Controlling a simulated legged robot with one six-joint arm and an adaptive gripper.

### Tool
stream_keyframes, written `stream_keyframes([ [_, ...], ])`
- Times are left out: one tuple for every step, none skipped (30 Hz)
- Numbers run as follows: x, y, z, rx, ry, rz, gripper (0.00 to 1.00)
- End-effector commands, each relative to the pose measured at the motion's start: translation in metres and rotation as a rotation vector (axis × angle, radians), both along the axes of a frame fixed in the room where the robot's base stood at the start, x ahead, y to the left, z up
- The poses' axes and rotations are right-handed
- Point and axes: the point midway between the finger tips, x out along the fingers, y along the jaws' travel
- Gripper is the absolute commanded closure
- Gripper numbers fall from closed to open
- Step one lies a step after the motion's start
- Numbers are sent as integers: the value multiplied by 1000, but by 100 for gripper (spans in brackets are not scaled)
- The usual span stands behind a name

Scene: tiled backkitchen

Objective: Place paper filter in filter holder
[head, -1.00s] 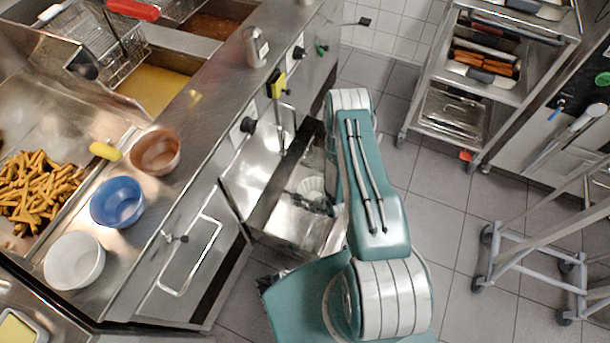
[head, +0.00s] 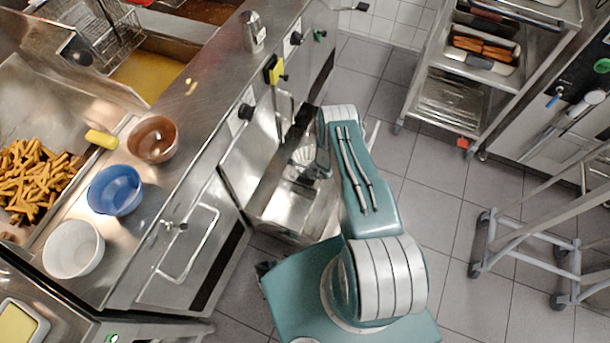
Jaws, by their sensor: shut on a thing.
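The paper filter (head: 302,157) is a small, white, fluted cup. It shows over the open steel box (head: 285,212) pulled out from under the counter. My gripper (head: 315,171), small and dark at the end of the teal arm, is shut on the filter's right side. The box's shiny floor shows below the filter; I cannot tell how high the filter is above it. No separate filter holder can be made out; the steel box may be it. The arm hides part of the box's right side.
The steel counter on the left bears a white bowl (head: 73,249), a blue bowl (head: 115,190), a brown bowl (head: 153,139) and a tray of fries (head: 38,178). An open cabinet door (head: 252,152) stands beside the box. A steel rack (head: 452,105) is at the upper right. Tiled floor lies clear between.

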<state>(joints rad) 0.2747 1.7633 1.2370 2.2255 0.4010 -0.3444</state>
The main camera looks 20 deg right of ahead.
Motion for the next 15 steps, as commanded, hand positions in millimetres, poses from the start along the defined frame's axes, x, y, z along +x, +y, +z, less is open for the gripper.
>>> stream_keyframes([
  [4, -1, -6, -1, -2, 2, 100],
  [6, -2, -8, 1, -2, 1, 100],
  [8, -3, -10, 2, -2, 1, 100],
  [9, -3, -12, 3, -1, 1, 100],
  [10, -4, -13, 3, -1, 0, 100],
  [11, -4, -14, 3, -1, 0, 100],
  [11, -4, -15, 4, 0, 1, 100],
  [12, -5, -16, 4, 0, 0, 100],
  [14, -5, -18, 3, -1, 0, 100],
  [15, -6, -20, 3, -1, 0, 100],
  [17, -7, -23, 3, -1, 0, 100],
  [17, -6, -29, 2, 0, 0, 100],
  [16, -6, -33, 2, 1, 0, 100],
  [16, -6, -37, 2, 0, 0, 100],
  [16, -6, -42, 0, 1, 0, 100],
])
